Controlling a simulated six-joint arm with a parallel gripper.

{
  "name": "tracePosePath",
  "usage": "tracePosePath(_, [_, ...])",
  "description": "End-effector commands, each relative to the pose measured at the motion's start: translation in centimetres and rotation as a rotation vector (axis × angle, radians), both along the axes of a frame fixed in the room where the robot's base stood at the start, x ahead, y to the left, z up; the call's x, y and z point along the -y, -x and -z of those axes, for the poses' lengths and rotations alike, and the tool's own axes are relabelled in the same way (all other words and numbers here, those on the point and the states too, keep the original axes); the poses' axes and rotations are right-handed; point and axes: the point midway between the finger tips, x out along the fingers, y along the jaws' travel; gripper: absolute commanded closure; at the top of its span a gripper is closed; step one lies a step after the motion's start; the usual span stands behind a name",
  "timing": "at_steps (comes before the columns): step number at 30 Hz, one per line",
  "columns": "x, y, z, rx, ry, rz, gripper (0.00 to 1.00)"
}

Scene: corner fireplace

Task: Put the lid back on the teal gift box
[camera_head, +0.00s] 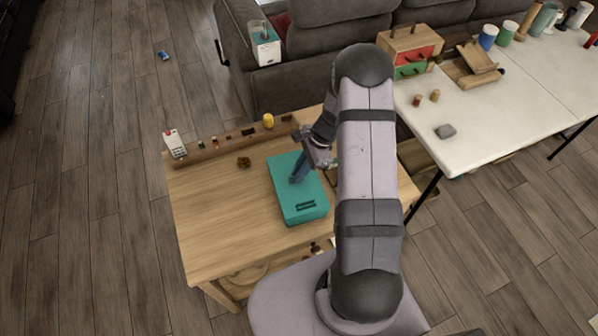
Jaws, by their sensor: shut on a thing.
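The teal gift box (306,219) sits on the wooden table, right of its middle. Its flat teal lid (284,169) appears as the top face, with a dark marking near the front end. I cannot make out a gap between lid and box. My gripper (297,179) reaches down from the right onto the middle of the teal top. It is shut on the lid, though the grip itself is too small and partly hidden to see clearly. My arm hides the table just right of the box.
The wooden table (215,215) has free room left of the box. A small brown object (243,162) lies there. A wooden rail with small items and a yellow object (268,120) line the back edge. A white table (480,115) stands to the right, a grey sofa (320,60) behind.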

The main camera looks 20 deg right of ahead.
Motion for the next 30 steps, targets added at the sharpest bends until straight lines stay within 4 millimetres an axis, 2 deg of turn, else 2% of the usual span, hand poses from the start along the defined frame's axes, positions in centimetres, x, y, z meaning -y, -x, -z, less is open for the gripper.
tracePosePath(4, [0.0, 0.0, 0.0, 0.0, 0.0, 0.0, 1.0])
tracePosePath(5, [0.0, 0.0, 0.0, 0.0, 0.0, 0.0, 0.87])
tracePosePath(7, [0.0, 0.0, 0.0, 0.0, 0.0, 0.0, 0.7])
tracePosePath(20, [0.2, 0.0, -0.4, 0.001, 0.0, 0.0, 0.7])
tracePosePath(30, [1.9, 0.1, -4.2, 0.004, 0.001, 0.001, 0.7])
